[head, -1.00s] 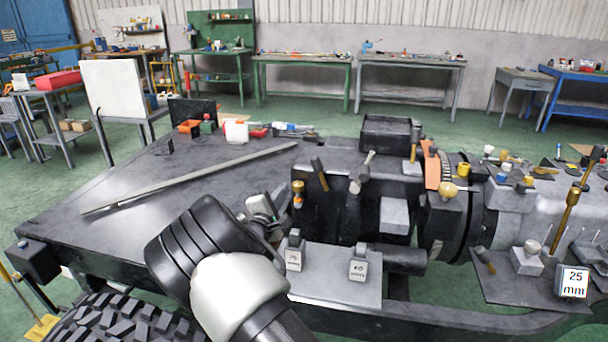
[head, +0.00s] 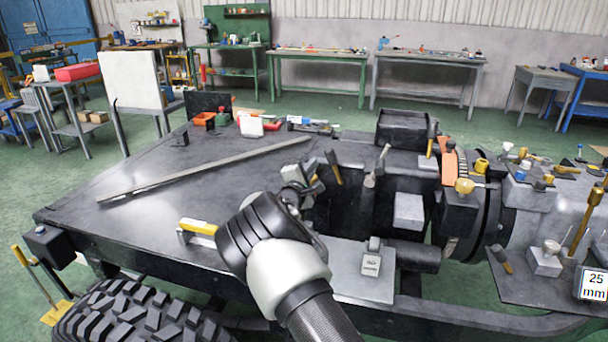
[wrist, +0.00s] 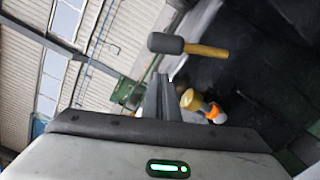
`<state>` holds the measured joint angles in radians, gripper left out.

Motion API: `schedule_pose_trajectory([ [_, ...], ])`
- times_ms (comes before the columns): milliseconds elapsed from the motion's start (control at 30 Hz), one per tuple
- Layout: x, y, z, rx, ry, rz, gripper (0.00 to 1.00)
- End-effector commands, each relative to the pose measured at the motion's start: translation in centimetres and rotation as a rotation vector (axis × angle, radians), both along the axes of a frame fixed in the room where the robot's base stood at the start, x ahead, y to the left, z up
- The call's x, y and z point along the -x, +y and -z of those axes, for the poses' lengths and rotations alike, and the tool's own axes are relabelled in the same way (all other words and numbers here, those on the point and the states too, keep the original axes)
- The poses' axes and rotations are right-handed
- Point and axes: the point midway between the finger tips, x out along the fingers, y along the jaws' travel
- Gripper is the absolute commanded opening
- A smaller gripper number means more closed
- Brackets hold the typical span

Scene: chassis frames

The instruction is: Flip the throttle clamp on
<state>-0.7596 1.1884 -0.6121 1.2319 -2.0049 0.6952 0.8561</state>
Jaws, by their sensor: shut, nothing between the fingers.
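Two small grey labelled blocks with levers belong to the front plate. The right one (head: 371,262) shows with its lever up, its label too small to read. The left one is hidden behind my arm in the head view. I cannot tell which fixture is the throttle clamp. My gripper (head: 296,186) is at the left edge of the black engine block, partly hidden by my own wrist. In the wrist view its fingers (wrist: 165,96) are together and empty. A brass-coloured knob with an orange ring (wrist: 198,104) lies just right of them, apart as far as I can tell.
Other levers (head: 377,167) rise from the engine. A long grey bar (head: 200,172) and a yellow-and-white handle (head: 198,229) lie on the chassis deck, which is otherwise largely clear.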

Motion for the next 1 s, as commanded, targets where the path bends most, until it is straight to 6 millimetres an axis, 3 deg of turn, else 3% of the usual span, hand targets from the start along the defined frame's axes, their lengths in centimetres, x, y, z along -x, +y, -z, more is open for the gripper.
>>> schedule_pose_trajectory([
  [300, 0.0, -2.2, -1.0, 0.000, -0.001, 0.000, 0.00],
  [1000, 0.1, -2.0, -1.2, -0.044, -0.010, 0.000, 0.00],
])
